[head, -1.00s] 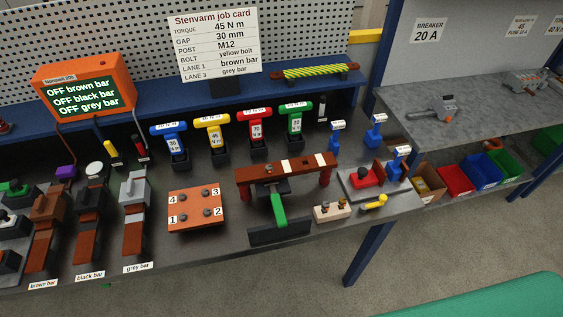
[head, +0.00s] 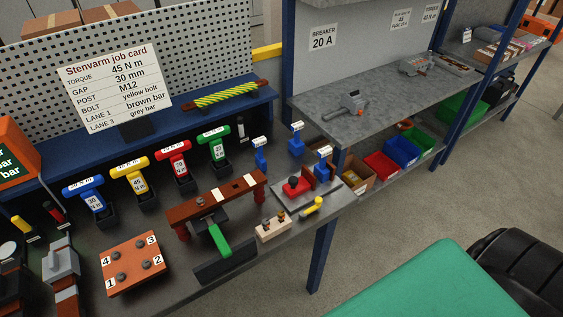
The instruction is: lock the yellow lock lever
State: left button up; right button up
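A small yellow lever (head: 313,207) is at the front right of the dark workbench. It is just in front of a grey plate (head: 331,194) that carries a red block (head: 297,186) with a black knob. I take this yellow part for the lock lever, as no label on it can be read. Its outer end points up and to the right. Whether it is locked cannot be told at this size. Neither of my grippers shows in the head view.
A beige block with brass-coloured pieces (head: 273,229) stands left of the lever. A brown bar on red posts (head: 217,199) with a green handle (head: 219,240) is further left. A grey shelf (head: 385,100) stands to the right, above coloured bins. A green surface (head: 430,285) is at lower right.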

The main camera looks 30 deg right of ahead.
aim_at(303, 213)
jog(key=z, duration=1.1)
